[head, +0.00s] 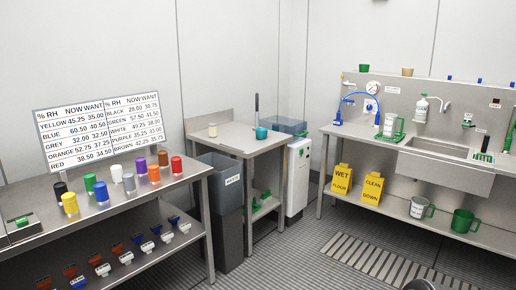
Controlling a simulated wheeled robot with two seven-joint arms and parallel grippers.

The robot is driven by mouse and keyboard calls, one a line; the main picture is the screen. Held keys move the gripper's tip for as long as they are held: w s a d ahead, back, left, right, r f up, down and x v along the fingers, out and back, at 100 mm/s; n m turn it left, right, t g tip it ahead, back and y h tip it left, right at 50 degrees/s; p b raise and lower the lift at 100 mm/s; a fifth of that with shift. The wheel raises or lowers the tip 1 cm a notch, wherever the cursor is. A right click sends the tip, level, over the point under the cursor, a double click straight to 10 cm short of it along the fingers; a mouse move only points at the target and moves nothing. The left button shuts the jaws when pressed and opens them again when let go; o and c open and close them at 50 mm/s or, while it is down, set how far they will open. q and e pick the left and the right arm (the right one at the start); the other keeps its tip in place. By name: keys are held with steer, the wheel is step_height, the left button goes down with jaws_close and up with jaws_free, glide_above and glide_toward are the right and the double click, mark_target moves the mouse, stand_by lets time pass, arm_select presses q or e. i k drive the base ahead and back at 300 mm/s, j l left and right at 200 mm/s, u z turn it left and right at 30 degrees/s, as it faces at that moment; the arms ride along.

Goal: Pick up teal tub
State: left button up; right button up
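A small teal tub (262,133) stands on the steel side table (228,144) in the middle of the head view, near the table's right end. A dark upright handle or rod rises just behind and left of it. Neither of my grippers is in view, so nothing shows in or around them.
Left is a bench with several coloured drums and a humidity board (103,130). Right is a sink (440,150). Floor between is largely clear.

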mark_target(261, 133)
steer(key=i+z, duration=0.15)
steer(key=i, duration=0.45)
steer(key=i+z, duration=0.15)
steer(key=i, duration=0.45)
steer(key=i+j+z, duration=0.15)
steer(key=i, duration=0.4)
steer(key=i+j+z, duration=0.15)
steer(key=i, duration=0.45)
steer(key=i+l, duration=0.1)
steer(key=i, duration=1.9)
steer(key=z, duration=0.3)
